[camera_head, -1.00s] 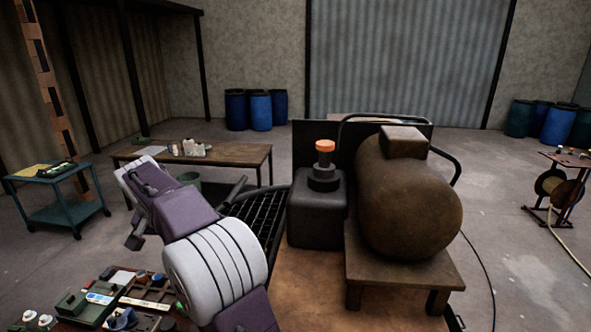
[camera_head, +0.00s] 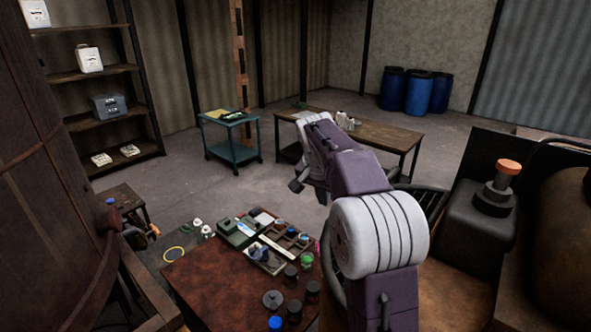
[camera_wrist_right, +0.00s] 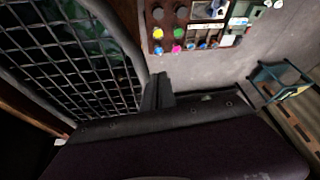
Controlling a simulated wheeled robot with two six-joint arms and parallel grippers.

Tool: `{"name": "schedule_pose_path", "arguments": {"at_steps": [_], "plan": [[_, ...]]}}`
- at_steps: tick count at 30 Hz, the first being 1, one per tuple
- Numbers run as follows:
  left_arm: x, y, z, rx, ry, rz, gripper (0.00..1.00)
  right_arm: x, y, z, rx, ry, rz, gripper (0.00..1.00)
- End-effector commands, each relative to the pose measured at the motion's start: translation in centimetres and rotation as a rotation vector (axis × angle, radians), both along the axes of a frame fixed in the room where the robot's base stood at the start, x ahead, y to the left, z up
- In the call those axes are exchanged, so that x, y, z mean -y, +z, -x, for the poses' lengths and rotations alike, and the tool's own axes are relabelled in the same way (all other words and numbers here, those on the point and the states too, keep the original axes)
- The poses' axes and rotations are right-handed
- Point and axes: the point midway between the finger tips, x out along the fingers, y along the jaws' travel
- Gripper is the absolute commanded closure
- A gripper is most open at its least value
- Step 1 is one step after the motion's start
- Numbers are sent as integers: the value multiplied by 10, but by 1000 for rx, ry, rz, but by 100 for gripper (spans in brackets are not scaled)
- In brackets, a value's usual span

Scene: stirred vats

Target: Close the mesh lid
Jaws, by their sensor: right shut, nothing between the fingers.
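The mesh lid (camera_wrist_right: 75,45) is a dark metal grid with a thick curved rim, at the left of the right wrist view. Dark green shows through its bars. In the head view only part of the mesh (camera_head: 432,203) shows, mostly hidden behind my right arm. I cannot tell its exact tilt. My right gripper (camera_head: 297,186) is shut and empty at the far end of the arm. In the wrist view the right gripper (camera_wrist_right: 157,92) is just right of the lid's rim; I cannot tell whether they touch. My left gripper is out of view.
A small table (camera_head: 200,280) with a parts tray, jars and caps stands left of my arm. A black canister (camera_head: 470,225) with an orange cap and a rusty tank stand right. A large rusty vat (camera_head: 50,170) fills the left edge. Open floor lies beyond.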

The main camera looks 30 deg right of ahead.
Motion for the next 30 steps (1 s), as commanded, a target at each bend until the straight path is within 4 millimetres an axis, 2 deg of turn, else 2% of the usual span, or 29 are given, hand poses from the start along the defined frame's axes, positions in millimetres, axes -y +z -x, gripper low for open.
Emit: {"name": "schedule_pose_path", "arguments": {"at_steps": [1, 3, 9, 15, 24, 26, 29, 30], "plan": [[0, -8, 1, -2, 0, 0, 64, -14, 0, -13, 4, 12, 0, 100], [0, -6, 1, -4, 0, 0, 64, -26, 9, -24, 4, 11, 1, 100], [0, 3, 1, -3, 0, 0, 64, -54, 28, -48, 2, 8, -1, 100], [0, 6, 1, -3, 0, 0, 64, -64, 33, -58, 1, 5, 0, 100], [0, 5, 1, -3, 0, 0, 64, -65, 32, -58, 1, 4, -1, 100], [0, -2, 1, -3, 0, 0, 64, -66, 25, -58, 2, 6, -1, 100], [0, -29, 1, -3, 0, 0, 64, -71, 14, -56, 33, 17, 2, 100], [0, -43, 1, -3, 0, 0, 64, -75, 6, -52, 39, 23, 2, 100]]}}
